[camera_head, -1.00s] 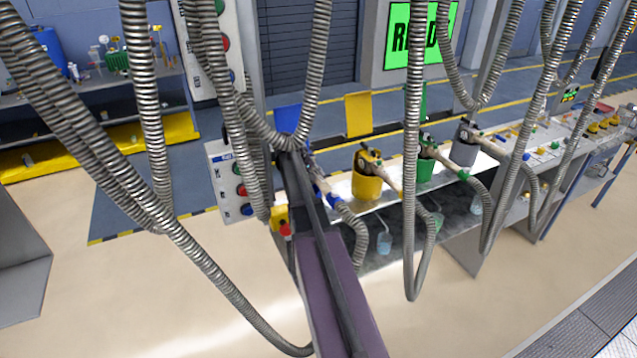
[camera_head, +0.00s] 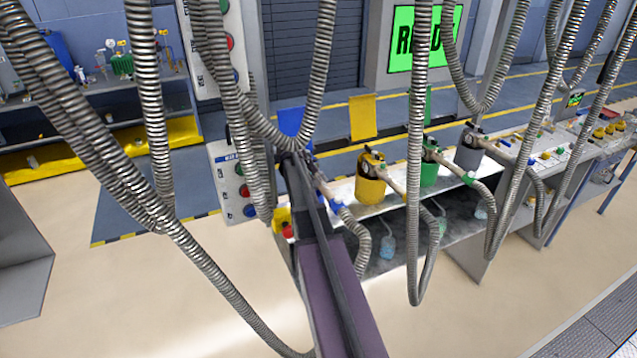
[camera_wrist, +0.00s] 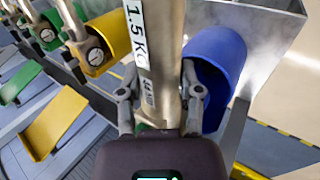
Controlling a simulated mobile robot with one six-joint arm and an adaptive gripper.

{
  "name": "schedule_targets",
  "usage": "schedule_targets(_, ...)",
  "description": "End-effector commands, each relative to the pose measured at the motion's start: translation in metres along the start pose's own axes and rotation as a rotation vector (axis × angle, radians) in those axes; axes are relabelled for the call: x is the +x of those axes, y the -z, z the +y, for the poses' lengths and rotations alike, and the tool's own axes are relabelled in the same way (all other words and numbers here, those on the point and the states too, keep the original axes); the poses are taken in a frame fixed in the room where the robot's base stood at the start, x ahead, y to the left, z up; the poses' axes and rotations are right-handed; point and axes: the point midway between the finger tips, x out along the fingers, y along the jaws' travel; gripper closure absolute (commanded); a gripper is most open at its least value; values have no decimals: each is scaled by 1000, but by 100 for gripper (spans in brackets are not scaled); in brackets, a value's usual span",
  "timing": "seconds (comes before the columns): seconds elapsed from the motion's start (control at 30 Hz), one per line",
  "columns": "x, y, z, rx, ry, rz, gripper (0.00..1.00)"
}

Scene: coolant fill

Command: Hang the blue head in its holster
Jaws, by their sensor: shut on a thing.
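The blue head's pale metal body (camera_wrist: 170,45), with a "1.5 KG" label, stands between the fingers of my gripper (camera_wrist: 160,88) in the wrist view. The fingers are shut on it. The open blue holster (camera_wrist: 217,60) is just right of the body, close to my right finger. The head looks beside the cup, not inside it; whether they touch is unclear. In the head view, a blue collar (camera_head: 338,206) shows past my arm, where a grey hose (camera_head: 360,240) hangs down. My arm hides my gripper and the holster there.
Yellow (camera_head: 371,188), green (camera_head: 429,175) and grey (camera_head: 468,157) holsters hold their own heads along the bench to the right. Ribbed hoses (camera_head: 185,235) hang across the view, close around my arm. A button panel (camera_head: 233,180) stands left of my arm.

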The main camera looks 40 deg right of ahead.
Motion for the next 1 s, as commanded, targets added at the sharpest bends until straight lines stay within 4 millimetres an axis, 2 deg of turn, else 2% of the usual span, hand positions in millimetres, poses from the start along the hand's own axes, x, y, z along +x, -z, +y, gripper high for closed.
schedule_targets(0.5, 27, 0, -17, 1, 0, -1, 100)
schedule_targets(1.0, 37, 0, -24, 1, 0, -1, 100)
